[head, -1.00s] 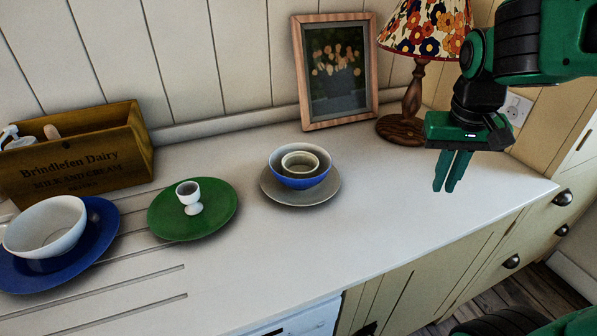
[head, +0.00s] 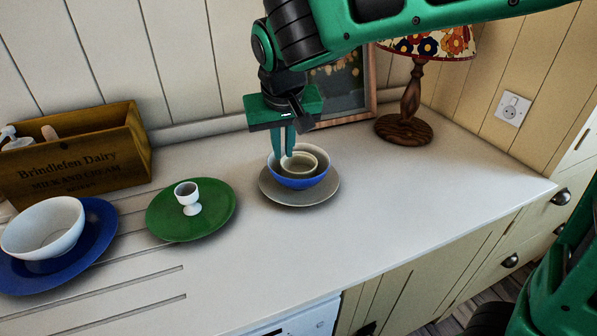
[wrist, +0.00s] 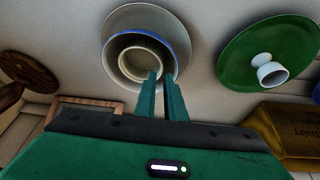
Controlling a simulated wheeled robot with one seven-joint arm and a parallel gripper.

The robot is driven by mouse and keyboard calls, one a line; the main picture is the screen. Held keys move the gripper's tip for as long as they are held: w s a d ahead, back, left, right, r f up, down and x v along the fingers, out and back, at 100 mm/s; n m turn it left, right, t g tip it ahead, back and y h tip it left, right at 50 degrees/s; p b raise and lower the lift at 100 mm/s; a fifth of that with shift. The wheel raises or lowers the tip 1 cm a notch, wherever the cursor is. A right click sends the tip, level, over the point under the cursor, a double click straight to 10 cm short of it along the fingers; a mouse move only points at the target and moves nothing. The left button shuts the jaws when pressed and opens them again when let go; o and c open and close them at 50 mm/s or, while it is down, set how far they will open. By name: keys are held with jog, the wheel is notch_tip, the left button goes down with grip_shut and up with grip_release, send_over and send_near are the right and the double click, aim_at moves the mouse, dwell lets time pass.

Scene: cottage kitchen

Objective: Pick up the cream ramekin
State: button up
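The cream ramekin (head: 303,161) sits inside a blue-sided bowl (head: 298,183), which stands on a grey plate (head: 299,199) on the worktop. In the wrist view the ramekin (wrist: 142,72) shows as a round cream ring inside the bowl. My gripper (head: 286,154) points down at the ramekin's left rim in the head view. Its fingers are a small way apart with nothing visibly held. In the wrist view the fingertips (wrist: 161,77) lie at the ramekin's near-right rim, one on each side of it. Whether they touch it I cannot tell.
A green plate (head: 218,218) with a white egg cup (head: 188,195), a blue plate (head: 103,240) with a white bowl (head: 45,235), and a wooden crate (head: 75,165) stand left. A picture frame (head: 371,95) and lamp (head: 408,100) are behind. The worktop (head: 420,190) is clear right.

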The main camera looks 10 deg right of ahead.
aim_at(283, 162)
jog(key=shift+x, duration=3.1)
grip_shut()
jog(key=shift+r, duration=0.1)
